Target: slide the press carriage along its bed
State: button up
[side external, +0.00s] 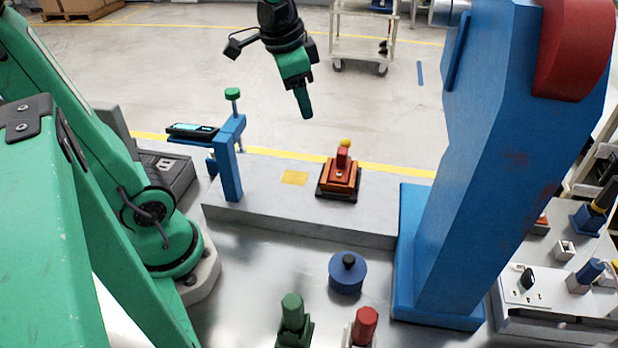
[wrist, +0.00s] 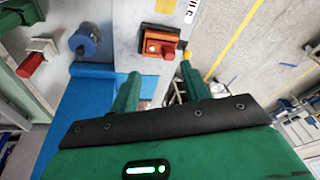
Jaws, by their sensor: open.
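The press carriage (side external: 339,180) is an orange-brown block on a dark base, with a red upright post topped by a yellow knob. It sits on the long grey bed (side external: 265,213), between a yellow patch (side external: 294,178) and the blue press frame (side external: 470,190). The carriage also shows in the wrist view (wrist: 160,46), beyond my fingertips. My gripper (side external: 305,108) hangs above the bed's far side, up and left of the carriage in the side view, apart from it. In the wrist view its two green fingers (wrist: 159,82) are spread with nothing between them.
A blue post with a green-knobbed screw (side external: 232,95) stands at the bed's left end. A blue round piece with a black knob (side external: 347,274), a green handle (side external: 293,310) and a red handle (side external: 364,326) stand in front. The bed's front left is clear.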

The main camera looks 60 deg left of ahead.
jog(key=w+a+f+m+g, duration=0.2)
jog(key=w+f+m, duration=0.1)
jog(key=w, duration=0.5)
jog(key=w+a+f+m+g, duration=0.3)
jog(key=w+f, duration=0.3)
jog(key=w, duration=0.2)
jog(key=shift+f+m, duration=0.2)
jog(key=shift+m, duration=0.6)
jog(key=shift+s+d+f, duration=0.15)
jog(key=shift+s+f, duration=0.05)
jog(key=shift+f, duration=1.05)
jog(key=shift+s+d+f, duration=0.15)
jog(key=shift+s+f, duration=0.1)
jog(key=shift+f, duration=1.05)
jog(key=shift+s+d+f, duration=0.15)
jog(key=shift+s+f, duration=0.05)
jog(key=shift+f, duration=1.05)
grip_shut()
